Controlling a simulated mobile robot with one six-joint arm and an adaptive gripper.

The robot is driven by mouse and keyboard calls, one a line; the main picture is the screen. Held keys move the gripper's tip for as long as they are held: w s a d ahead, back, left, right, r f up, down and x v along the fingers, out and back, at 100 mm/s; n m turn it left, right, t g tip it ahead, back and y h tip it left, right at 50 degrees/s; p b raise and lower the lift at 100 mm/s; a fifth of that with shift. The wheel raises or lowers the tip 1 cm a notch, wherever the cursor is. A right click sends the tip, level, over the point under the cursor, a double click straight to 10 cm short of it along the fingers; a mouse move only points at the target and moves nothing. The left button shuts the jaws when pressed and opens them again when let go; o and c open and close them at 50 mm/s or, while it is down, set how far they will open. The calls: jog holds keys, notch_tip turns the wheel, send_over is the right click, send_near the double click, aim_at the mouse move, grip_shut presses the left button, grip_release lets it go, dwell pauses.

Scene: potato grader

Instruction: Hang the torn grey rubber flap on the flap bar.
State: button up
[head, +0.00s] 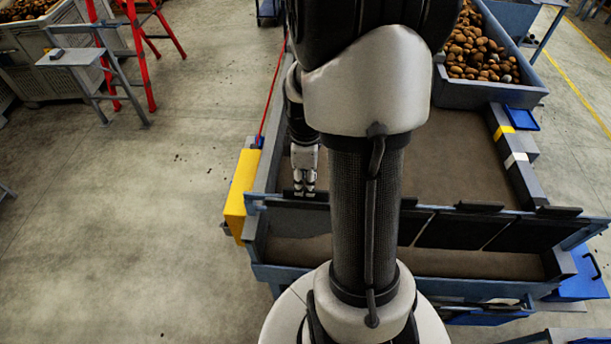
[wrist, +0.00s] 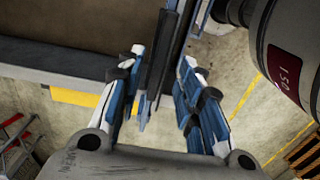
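The flap bar (head: 416,207) runs across the near side of the grader table, with its middle hidden behind my arm. Dark flaps hang from it: one at the left end (head: 292,221) and others to the right (head: 452,230). I cannot tell which is the torn grey one; no tear shows. My gripper (head: 304,190) points down at the left end of the bar, just above the left flap. In the wrist view its fingers (wrist: 163,75) stand apart, with a thin dark edge (wrist: 156,68) between them. Gaps show on both sides of that edge. I cannot tell whether it is flap or bar.
A yellow box (head: 240,192) is fixed at the table's left corner. A bin of potatoes (head: 515,96) stands at the back right. Blue trays (head: 577,280) sit at the right end. A red ladder (head: 105,60) and grey stand (head: 75,57) are far left.

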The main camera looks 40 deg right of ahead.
jog(key=shift+f+b, duration=2.05)
jog(key=shift+f, duration=0.85)
grip_shut()
jog(key=shift+r, duration=0.1)
jog(key=shift+w+r, duration=0.1)
jog(key=shift+r+p, duration=1.65)
jog(key=shift+r, duration=0.4)
jog(key=s+a, duration=0.6)
jog(key=a, duration=0.1)
jog(key=shift+s+a+b, duration=0.3)
jog(key=shift+b, duration=0.05)
